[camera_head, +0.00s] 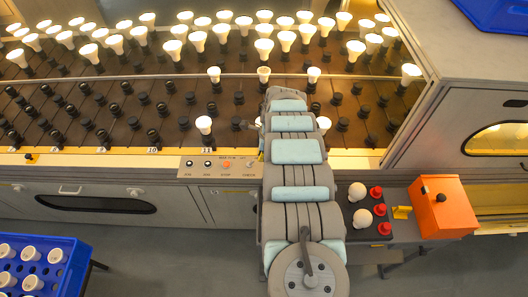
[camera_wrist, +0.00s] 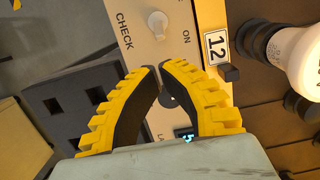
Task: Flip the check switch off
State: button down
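In the wrist view the check switch (camera_wrist: 157,22) is a small pale toggle on a cream panel (camera_wrist: 142,48). The word CHECK is printed to its left and ON to its right. I cannot tell clearly which way its lever leans. My gripper (camera_wrist: 161,67) has yellow and black fingers whose tips come together just below the switch in the picture, apart from it. It looks shut, with nothing held. A dark round part of the panel shows between the fingers behind the tips. In the head view the panel (camera_head: 215,167) lies beside my arm, which hides my gripper.
A plate marked 12 (camera_wrist: 216,46) and a white bulb (camera_wrist: 298,52) stand right of the switch. The head view shows a rack of sockets with many lit bulbs, a blue crate (camera_head: 78,271) at lower left, and an orange box (camera_head: 441,207) and red caps (camera_head: 384,228) at right.

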aim_at(259, 167)
jog(key=shift+a+f+b, duration=0.25)
jog(key=shift+f+b, duration=0.15)
jog(key=shift+f, duration=0.85)
jog(key=shift+a+f+b, duration=0.2)
jog(key=shift+f+b, duration=0.15)
jog(key=shift+f, duration=0.9)
jog(key=shift+s+r+p, duration=0.1)
jog(key=shift+r+p, duration=0.05)
jog(key=shift+p, duration=0.45)
jog(key=shift+a+r+h+p, duration=0.1)
jog(key=shift+h+p, duration=0.2)
jog(key=shift+p, duration=0.05)
